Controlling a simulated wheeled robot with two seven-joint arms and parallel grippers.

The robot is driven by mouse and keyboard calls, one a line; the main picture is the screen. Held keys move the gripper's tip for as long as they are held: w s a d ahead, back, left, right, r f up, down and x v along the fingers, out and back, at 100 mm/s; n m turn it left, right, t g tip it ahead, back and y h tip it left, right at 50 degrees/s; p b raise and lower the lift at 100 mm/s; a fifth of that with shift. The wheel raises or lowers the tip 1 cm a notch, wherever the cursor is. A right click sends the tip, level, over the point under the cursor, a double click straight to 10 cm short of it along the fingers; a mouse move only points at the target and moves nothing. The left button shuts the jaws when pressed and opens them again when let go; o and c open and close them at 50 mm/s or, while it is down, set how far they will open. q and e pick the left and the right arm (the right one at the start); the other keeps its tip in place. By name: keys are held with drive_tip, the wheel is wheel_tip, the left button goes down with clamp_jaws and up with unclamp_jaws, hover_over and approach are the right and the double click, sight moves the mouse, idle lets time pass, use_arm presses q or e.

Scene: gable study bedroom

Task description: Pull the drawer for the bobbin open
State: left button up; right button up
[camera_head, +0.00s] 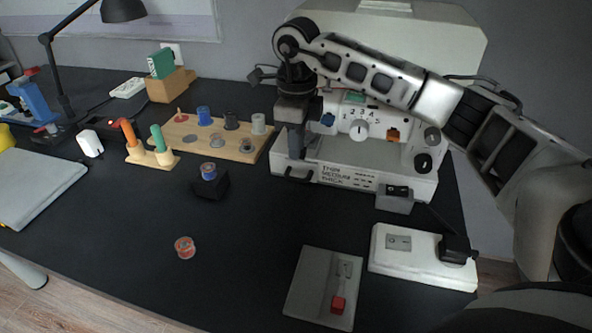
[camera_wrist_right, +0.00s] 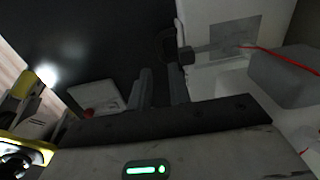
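The white machine (camera_head: 375,180) stands at the back right, with a dark handle (camera_head: 298,176) low on the left of its front. The drawer front around this handle appears flush with the base. My right gripper (camera_head: 296,148) points down in front of the machine's left end, just above the handle. In the right wrist view its two fingers (camera_wrist_right: 160,88) are apart with nothing between them. A dark loop, apparently the handle (camera_wrist_right: 167,45), lies beyond their tips. A red-orange bobbin (camera_head: 185,247) lies on the table, and a blue one (camera_head: 208,171) sits on a black stand. My left gripper is not in view.
A wooden board (camera_head: 180,144) with several spools and discs stands left of the machine. A grey tray (camera_head: 308,285) with a red piece and a white switch box (camera_head: 400,265) are in front. The black tabletop (camera_head: 245,255) before the handle is mostly clear.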

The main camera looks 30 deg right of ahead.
sight(296, 178)
wheel_tip(296, 178, down, 7)
drive_tip(key=shift+f, duration=0.2)
